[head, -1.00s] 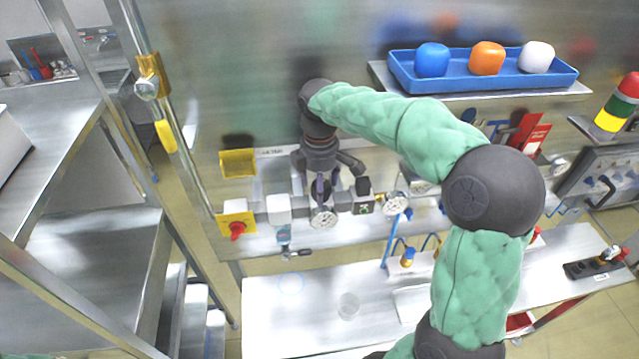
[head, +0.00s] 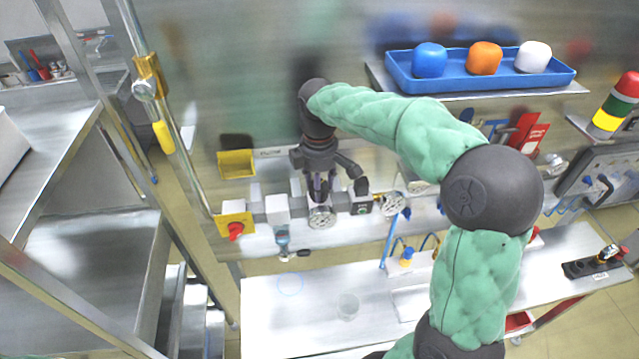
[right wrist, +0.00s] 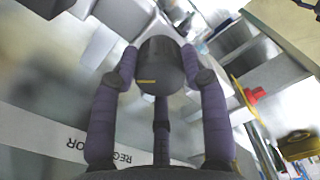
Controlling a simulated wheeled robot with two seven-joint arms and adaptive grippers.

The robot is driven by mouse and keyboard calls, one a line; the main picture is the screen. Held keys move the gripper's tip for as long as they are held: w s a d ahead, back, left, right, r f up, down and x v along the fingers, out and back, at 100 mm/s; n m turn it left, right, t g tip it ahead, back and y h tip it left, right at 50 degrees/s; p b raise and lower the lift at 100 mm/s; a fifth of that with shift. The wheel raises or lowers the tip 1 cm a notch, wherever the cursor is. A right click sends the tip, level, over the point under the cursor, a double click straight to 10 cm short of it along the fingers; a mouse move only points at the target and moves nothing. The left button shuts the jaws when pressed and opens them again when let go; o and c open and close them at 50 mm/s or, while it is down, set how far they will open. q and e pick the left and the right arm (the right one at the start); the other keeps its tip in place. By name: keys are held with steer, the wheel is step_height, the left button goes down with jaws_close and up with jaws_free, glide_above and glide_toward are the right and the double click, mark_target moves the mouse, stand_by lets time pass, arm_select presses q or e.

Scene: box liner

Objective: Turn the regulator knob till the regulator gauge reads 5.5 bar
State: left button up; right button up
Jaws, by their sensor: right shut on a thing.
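The regulator knob (right wrist: 161,68) is a dark cylinder with a yellow mark. It sits between the purple fingers of my right gripper (right wrist: 163,75) in the right wrist view, and the fingers are closed around it. In the head view my right gripper (head: 318,188) points down at the air line, and it hides the knob there. The regulator gauge (head: 321,217) is a round pale dial just below the gripper; its needle and figures are too small to read. My left gripper is not in view.
A second round gauge (head: 392,205) and a black block (head: 361,196) are to the right on the line. A red knob on a yellow plate (head: 235,228) is to the left. A blue tray (head: 480,82) with blue, orange and white blocks stands on a shelf above. The bench (head: 320,290) lies below.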

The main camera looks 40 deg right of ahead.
steer(key=m, duration=0.7)
steer(key=shift+a+f, duration=0.1)
steer(key=m, duration=0.3)
steer(key=shift+m, duration=0.4)
steer(key=m, duration=0.3)
steer(key=shift+m, duration=0.3)
steer(key=m, duration=0.3)
steer(key=shift+m, duration=0.3)
steer(key=m, duration=0.3)
steer(key=shift+m, duration=0.3)
steer(key=m, duration=0.6)
steer(key=shift+d+m, duration=0.2)
steer(key=shift+m, duration=0.2)
